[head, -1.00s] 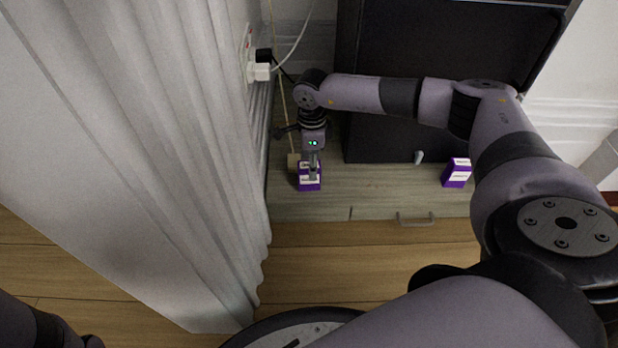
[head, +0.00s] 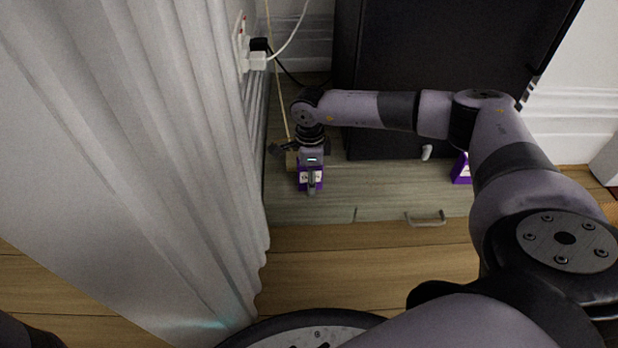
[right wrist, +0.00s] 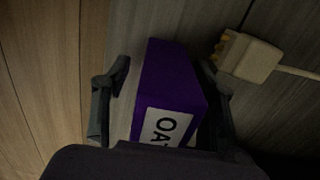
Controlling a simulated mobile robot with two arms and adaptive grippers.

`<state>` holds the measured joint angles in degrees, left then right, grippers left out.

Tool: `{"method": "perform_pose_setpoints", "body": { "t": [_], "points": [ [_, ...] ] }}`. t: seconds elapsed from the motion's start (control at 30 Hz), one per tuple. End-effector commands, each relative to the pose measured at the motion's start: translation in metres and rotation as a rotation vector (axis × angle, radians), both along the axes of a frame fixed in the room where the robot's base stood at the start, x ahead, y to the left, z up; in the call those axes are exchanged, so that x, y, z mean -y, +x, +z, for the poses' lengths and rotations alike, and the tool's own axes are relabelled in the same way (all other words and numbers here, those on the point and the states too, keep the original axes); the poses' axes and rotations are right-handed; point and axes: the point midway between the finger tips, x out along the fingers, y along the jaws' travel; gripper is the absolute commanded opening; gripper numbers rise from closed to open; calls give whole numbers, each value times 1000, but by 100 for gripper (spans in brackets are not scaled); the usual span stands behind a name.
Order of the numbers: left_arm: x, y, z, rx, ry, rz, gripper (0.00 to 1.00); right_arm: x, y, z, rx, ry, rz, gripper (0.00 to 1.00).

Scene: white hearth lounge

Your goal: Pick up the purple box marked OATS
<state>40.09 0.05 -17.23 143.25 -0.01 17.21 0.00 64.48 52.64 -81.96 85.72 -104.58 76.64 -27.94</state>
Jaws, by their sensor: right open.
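The purple box marked OATS (head: 304,184) stands on the grey wooden cabinet top, left of the dark panel. In the right wrist view the box (right wrist: 168,75) shows a white label reading "OA", the rest cut off. My right gripper (right wrist: 165,78) is open, with one finger on each side of the box. The left finger is apart from the box; the right one is close to its side, and I cannot tell if it touches. In the head view the gripper (head: 311,186) covers part of the box. My left gripper is not in view.
A beige connector on a cord (right wrist: 247,57) lies right beside the box. A second purple box (head: 461,169) is partly hidden behind my right arm. A small white item (head: 427,152) stands by the dark panel (head: 385,135). A white curtain (head: 150,150) hangs close on the left.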

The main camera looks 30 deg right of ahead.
Motion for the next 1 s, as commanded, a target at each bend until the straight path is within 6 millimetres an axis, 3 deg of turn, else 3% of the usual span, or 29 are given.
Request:
{"method": "perform_pose_setpoints", "body": {
  "t": [0.17,0.9,1.0],
  "points": [
    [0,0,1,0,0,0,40,0,0,2,0,1,-1,52],
    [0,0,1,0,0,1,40,0,0,1,0,0,-1,3],
    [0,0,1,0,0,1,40,0,0,1,0,0,-1,1]
  ]
}}
